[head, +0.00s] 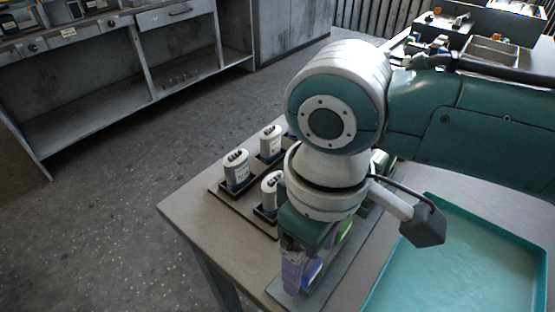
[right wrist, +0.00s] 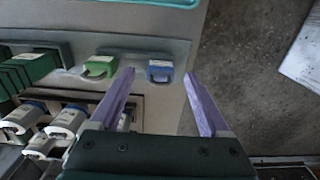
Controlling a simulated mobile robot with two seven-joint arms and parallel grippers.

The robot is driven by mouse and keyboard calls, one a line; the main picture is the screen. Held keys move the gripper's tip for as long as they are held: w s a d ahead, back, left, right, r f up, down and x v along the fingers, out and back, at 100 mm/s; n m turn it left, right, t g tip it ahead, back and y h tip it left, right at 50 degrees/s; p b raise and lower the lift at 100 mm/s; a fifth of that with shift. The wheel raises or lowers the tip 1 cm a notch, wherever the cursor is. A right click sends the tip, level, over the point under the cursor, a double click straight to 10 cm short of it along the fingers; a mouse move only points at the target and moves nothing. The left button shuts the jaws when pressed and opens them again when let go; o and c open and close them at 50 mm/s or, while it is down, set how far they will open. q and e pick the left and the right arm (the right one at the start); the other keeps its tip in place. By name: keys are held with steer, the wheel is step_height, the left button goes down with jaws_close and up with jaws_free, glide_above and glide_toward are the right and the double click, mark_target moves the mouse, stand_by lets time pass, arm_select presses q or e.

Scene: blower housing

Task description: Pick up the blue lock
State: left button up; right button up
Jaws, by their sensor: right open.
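The blue lock (right wrist: 160,73) sits on a grey strip in the right wrist view, with a shackle-like loop on it. It also shows partly in the head view (head: 312,270), beside my purple fingers. My right gripper (right wrist: 159,76) is open and empty. Its two purple fingers point toward the blue lock, one to each side of it in the picture; I cannot tell how far away the lock is. A green lock (right wrist: 101,67) sits to the left of the blue one and shows partly in the head view (head: 344,230). My left gripper is in neither view.
A teal tray (head: 470,262) lies on the table at the right. White-and-grey canisters (head: 237,168) stand in dark holders at the left of the table. Green blocks (right wrist: 30,68) stand near the locks. The table's left edge is close to my right gripper, with open floor beyond.

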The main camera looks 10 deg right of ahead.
step_height(320, 180, down, 2)
steer(key=shift+f, duration=0.2)
steer(key=c, duration=1.1)
steer(key=shift+r, duration=0.1)
steer(key=shift+c, duration=0.3)
steer(key=shift+r, duration=0.1)
